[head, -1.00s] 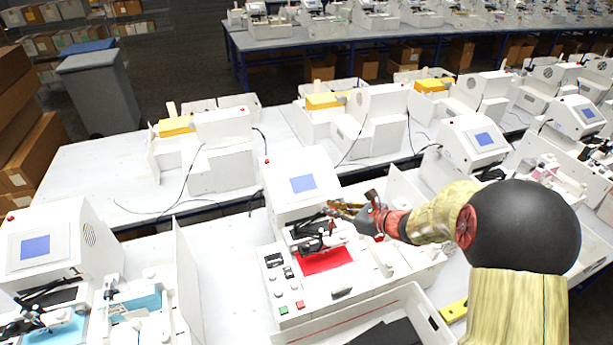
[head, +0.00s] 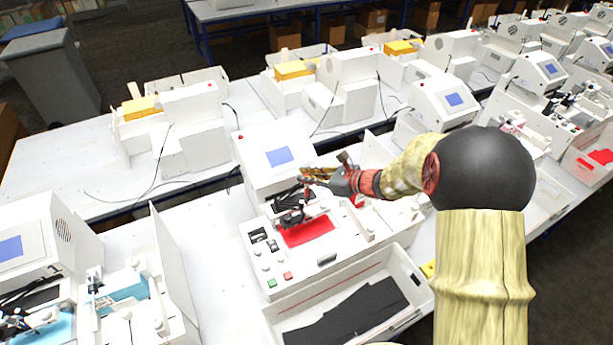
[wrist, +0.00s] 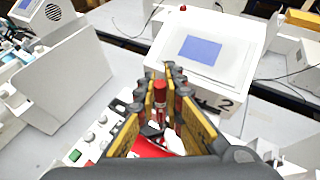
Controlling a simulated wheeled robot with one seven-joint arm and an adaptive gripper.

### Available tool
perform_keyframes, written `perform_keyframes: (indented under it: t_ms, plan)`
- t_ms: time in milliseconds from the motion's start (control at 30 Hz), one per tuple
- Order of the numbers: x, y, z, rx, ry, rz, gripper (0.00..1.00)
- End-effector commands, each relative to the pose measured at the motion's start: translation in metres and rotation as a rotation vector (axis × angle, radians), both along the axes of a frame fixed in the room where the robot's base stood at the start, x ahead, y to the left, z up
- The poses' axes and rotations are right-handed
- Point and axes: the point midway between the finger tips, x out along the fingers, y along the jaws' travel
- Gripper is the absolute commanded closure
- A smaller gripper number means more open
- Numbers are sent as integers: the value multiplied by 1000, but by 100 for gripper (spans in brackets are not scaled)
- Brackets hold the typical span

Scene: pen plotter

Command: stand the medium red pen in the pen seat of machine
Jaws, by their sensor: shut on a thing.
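The machine (head: 270,185) is a white plotter with a tilted blue screen and a red sheet (head: 308,231) on its bed. Its black pen carriage (head: 291,212) sits over the sheet's back edge; I cannot make out the pen seat in it. My gripper (head: 308,174) is above and just behind the carriage. In the wrist view my gripper (wrist: 163,88) is shut on a red pen (wrist: 160,97), which looks roughly upright between the yellow-lined fingers. The pen's lower end is near white and dark parts over the red sheet; I cannot tell whether it touches them.
A white open tray (head: 350,300) with dark pieces lies before the machine. A similar plotter with a light blue sheet (head: 125,286) stands left, behind a white panel (head: 172,275). Bare table (head: 215,250) lies between them. More machines stand behind.

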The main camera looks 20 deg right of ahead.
Motion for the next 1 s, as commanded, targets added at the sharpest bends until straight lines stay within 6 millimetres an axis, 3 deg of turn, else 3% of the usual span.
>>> perform_keyframes:
  t_ms: [500,1000]
  plan:
    - [0,0,-45,0,0,1,100]
    - [0,0,-47,0,0,0,100]
